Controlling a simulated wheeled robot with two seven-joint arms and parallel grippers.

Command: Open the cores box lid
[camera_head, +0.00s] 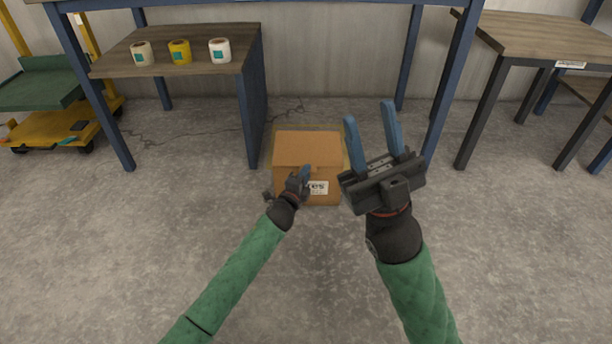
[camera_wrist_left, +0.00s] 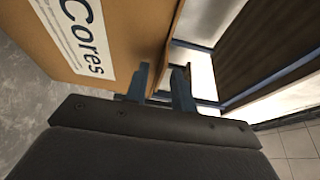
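The brown cardboard cores box (camera_head: 325,197) stands on the floor in the middle of the head view, and its lid (camera_head: 308,148) looks closed. My left gripper (camera_head: 305,173) is at the box's near upper edge, partly covering the label. In the left wrist view the box (camera_wrist_left: 125,25) fills the upper left, with its "Cores" label (camera_wrist_left: 85,35) showing. There my left gripper (camera_wrist_left: 162,70) has its fingers apart, with the box's edge passing by them. I cannot tell whether they touch the lid. My right gripper (camera_head: 370,125) is open and empty, right of the box.
A blue-legged table frame (camera_head: 440,85) stands around and behind the box. A wooden shelf (camera_head: 170,65) at left holds three tape rolls (camera_head: 180,52). A wooden table (camera_head: 545,35) stands at right and a yellow-green cart (camera_head: 50,100) at far left. The near floor is clear.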

